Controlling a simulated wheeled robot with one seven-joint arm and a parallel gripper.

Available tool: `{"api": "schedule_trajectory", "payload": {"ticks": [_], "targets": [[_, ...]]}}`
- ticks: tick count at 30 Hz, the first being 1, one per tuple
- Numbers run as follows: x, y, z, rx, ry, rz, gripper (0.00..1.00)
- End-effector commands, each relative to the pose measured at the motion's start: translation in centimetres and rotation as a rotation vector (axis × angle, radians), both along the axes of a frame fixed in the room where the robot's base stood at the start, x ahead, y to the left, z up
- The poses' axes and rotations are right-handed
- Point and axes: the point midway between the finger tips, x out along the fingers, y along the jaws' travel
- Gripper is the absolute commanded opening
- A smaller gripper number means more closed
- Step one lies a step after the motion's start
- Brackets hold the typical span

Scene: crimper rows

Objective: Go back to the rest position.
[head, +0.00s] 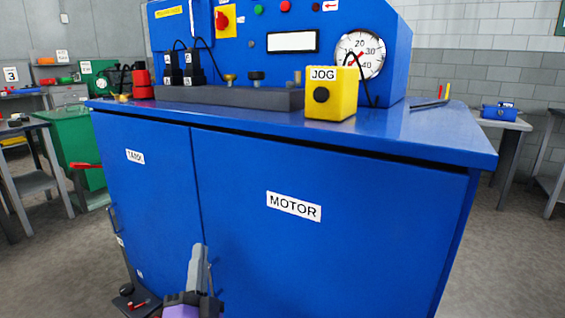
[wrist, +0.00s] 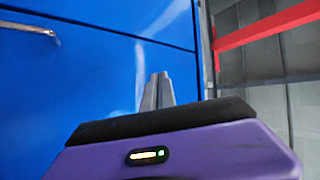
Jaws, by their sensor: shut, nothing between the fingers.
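My gripper (head: 199,262) shows at the bottom of the head view, in front of the blue cabinet (head: 250,250) and low, near the lower part of its MOTOR door. Its fingers are closed together and hold nothing. In the wrist view the shut fingers (wrist: 157,90) point at the blue cabinet front (wrist: 80,80); I cannot tell how near they are to it. The purple gripper body fills the bottom of that view.
A green cabinet (head: 75,140) and grey tables are at left. A blue box (head: 499,111) sits on a table at right. Floor is open at right.

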Motion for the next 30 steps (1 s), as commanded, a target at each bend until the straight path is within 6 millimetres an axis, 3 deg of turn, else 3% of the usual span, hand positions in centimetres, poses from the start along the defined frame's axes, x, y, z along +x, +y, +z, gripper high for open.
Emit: {"api": "schedule_trajectory", "payload": {"ticks": [1,3,8,15,22,30], "targets": [[-0.8,-2.2,-1.2,-0.065,-0.018,-0.011,0.00],[-2.1,-4.7,-2.4,-0.148,-0.039,-0.022,0.00],[-5.5,-10.2,-5.2,-0.330,-0.065,-0.049,0.00],[-12.0,-17.6,-9.1,-0.579,-0.051,-0.084,0.00],[-19.4,-23.7,-11.7,-0.782,0.010,-0.112,0.00],[-28.5,-29.3,-12.9,-0.966,0.135,-0.143,0.00]]}}
